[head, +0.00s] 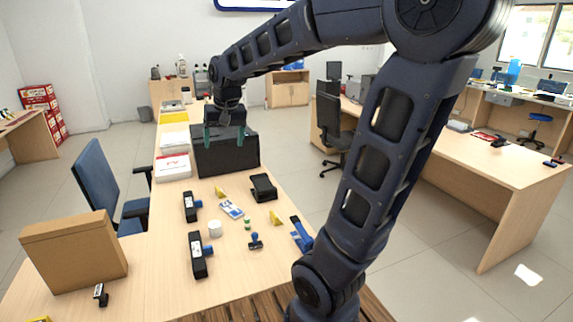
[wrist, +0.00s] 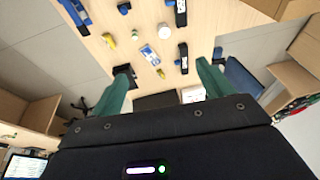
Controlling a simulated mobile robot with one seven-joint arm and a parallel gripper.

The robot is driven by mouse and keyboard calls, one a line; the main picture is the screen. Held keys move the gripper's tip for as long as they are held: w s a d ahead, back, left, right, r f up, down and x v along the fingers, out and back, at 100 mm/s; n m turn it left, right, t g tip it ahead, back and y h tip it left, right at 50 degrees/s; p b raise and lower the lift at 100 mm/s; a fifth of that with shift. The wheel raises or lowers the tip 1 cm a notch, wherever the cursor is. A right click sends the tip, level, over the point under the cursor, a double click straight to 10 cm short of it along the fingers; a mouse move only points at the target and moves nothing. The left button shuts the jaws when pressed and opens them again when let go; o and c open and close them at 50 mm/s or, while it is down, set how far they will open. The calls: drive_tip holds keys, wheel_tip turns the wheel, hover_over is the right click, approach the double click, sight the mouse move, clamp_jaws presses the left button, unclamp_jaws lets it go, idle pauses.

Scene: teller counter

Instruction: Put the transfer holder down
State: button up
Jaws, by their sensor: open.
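My gripper (head: 225,137) has two teal fingers, spread apart with nothing between them. In the head view it hangs in front of or over a large black box (head: 227,158) on the counter; the exact gap is unclear. The wrist view also shows the open fingers (wrist: 165,84). No thing is clearly marked as the transfer holder. A small black holder-like thing (head: 264,187) stands on the counter, to the right of and nearer than the black box. It seems to show in the wrist view (wrist: 123,70) by the left fingertip, apart from the grip.
The counter (head: 225,275) bears two black items with blue parts (head: 190,207) (head: 198,255), a white round thing (head: 215,229), a blue stamp (head: 255,241), yellow pieces (head: 275,217) and paper stacks (head: 173,167). A cardboard box (head: 75,252) stands at left. The near counter has free room.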

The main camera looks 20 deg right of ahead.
drive_tip(key=s+d+f+t+h, duration=0.1)
drive_tip(key=s+d+f, duration=0.2)
drive_tip(key=s+d, duration=1)
drive_tip(key=s, duration=0.3)
drive_tip(key=shift+d+f, duration=0.25)
drive_tip(key=shift+f, duration=0.1)
drive_tip(key=shift+o, duration=0.4)
drive_tip(key=shift+w, duration=0.15)
